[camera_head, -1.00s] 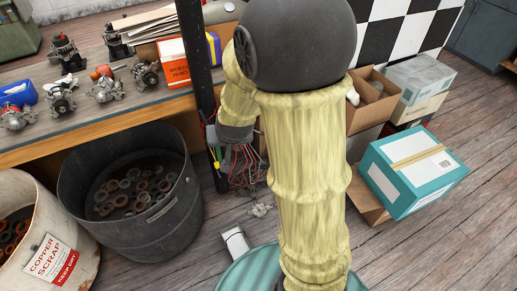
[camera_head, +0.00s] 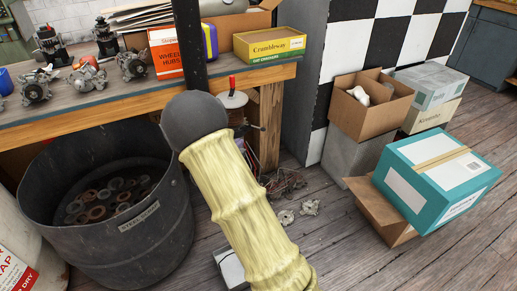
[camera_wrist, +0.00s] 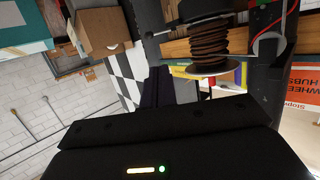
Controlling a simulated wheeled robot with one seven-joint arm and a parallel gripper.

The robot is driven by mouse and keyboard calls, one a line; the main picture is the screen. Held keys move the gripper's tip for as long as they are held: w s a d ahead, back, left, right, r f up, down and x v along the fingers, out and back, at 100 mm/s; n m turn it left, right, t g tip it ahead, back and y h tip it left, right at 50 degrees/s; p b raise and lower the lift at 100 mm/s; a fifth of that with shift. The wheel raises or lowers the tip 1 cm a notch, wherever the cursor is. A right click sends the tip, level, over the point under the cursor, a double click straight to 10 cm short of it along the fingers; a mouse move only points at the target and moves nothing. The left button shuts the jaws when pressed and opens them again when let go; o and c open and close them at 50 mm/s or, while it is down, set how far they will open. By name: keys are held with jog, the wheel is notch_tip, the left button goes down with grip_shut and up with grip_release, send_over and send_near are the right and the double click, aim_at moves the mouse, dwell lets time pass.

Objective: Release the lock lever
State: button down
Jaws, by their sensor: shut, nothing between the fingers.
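A winder-like device shows just beyond my arm in the head view, with a pale round disc (camera_head: 232,99) and an upright red-tipped handle (camera_head: 232,83). In the wrist view a spool wound with brown wire (camera_wrist: 208,45) is close by, at upper right, with a thin rod (camera_wrist: 160,33) sticking out to its left. I cannot tell which part is the lock lever. My gripper (camera_wrist: 157,72) shows in the wrist view as dark fingers, shut and empty, left of the spool and apart from it in the picture. In the head view my arm hides the gripper.
A black post (camera_head: 188,45) rises in front of the workbench (camera_head: 110,108). A large scrap bin (camera_head: 150,245) stands at left. A cardboard box (camera_head: 371,118) and a teal box (camera_head: 428,178) stand at right. Loose wires lie on the floor. Floor at lower right is clear.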

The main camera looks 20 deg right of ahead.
jog(key=f+h, duration=0.1)
jog(key=f+h+b, duration=0.1)
jog(key=f, duration=0.1)
jog(key=shift+d+f+m+b, duration=0.1)
jog(key=shift+d+m+b, duration=0.2)
jog(key=shift+d+m, duration=0.1)
jog(key=b, duration=0.5)
send_near(262, 130)
jog(key=x, duration=0.7)
jog(key=shift+a+f, duration=0.1)
